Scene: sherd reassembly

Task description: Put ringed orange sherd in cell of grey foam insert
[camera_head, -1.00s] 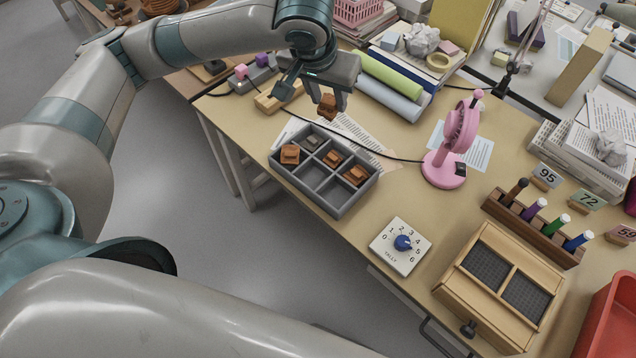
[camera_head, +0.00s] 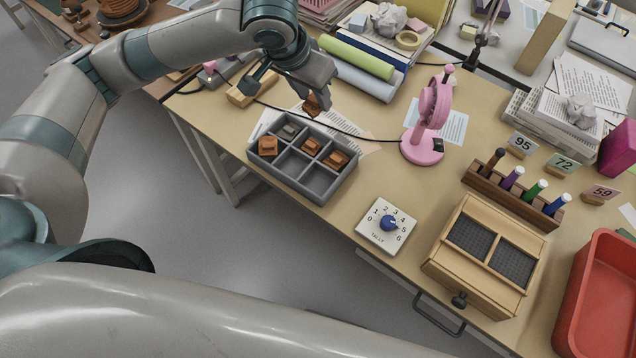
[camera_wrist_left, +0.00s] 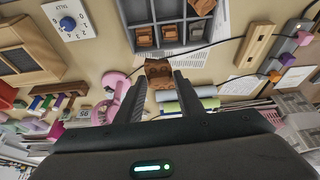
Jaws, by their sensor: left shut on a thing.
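An orange-brown sherd (camera_head: 312,106) is pinched between the fingertips of my left gripper (camera_head: 314,98), above the table just behind the grey foam insert (camera_head: 318,196). In the left wrist view the sherd (camera_wrist_left: 158,73) sits between the two dark fingers (camera_wrist_left: 158,88); I cannot make out its ring marking. The insert has six cells. Orange sherds lie in the front left cell (camera_head: 268,146), the back middle cell (camera_head: 311,146) and the back right cell (camera_head: 337,159). A grey piece (camera_head: 290,131) is in the back left cell. The front middle and front right cells look empty. My right gripper is out of view.
A pink fan (camera_head: 428,120) stands right of the insert, its black cable running behind it. A wooden block (camera_head: 252,88) and green and blue rolls (camera_head: 358,65) lie behind. A tally dial (camera_head: 386,225) and wooden drawer box (camera_head: 487,255) are at the front right.

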